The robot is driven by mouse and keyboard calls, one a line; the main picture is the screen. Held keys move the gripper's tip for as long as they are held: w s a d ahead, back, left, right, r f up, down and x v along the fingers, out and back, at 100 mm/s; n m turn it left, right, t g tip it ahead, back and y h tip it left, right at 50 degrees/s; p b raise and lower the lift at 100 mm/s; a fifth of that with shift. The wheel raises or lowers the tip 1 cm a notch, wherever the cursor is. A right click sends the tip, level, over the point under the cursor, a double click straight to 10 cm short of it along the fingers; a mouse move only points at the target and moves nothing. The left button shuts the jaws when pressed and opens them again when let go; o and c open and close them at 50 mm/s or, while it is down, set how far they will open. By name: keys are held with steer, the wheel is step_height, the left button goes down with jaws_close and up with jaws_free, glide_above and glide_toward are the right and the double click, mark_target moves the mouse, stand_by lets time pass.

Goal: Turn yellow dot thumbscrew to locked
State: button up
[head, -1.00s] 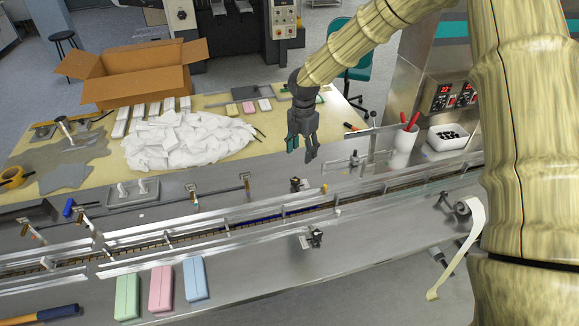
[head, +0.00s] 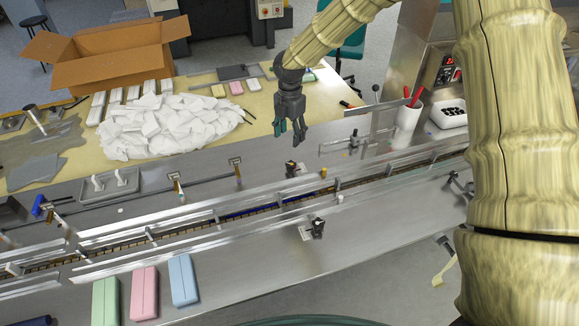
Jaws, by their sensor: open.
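My gripper (head: 292,130) hangs open and empty, fingers down, above the machine's steel deck behind the conveyor. Below it, a small black clamp or knob (head: 291,168) stands at the far side of the conveyor. A similar black clamp (head: 318,228) sits on the near side. A small yellow-orange piece (head: 323,172) shows on the far rail, right of the far clamp. Another small yellowish spot (head: 354,141) shows on a bracket farther right. The pieces are too small to tell which is the yellow dot thumbscrew or how it is turned. My gripper touches none of them.
The conveyor channel with metal rails (head: 215,225) runs across the deck. Green, pink (head: 145,293) and blue bars lie in front. A white cup (head: 407,126) with red-handled tools and a white bin (head: 446,114) stand right. White wrappers (head: 170,127) are heaped behind.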

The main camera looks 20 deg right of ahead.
mark_target(290, 164)
steer(key=shift+s+f+b, duration=0.2)
steer(key=shift+f+b, duration=0.25)
steer(key=shift+f, duration=0.45)
steer(key=shift+f+p, duration=1.95)
steer(key=shift+f, duration=3.35)
steer(key=c, duration=1)
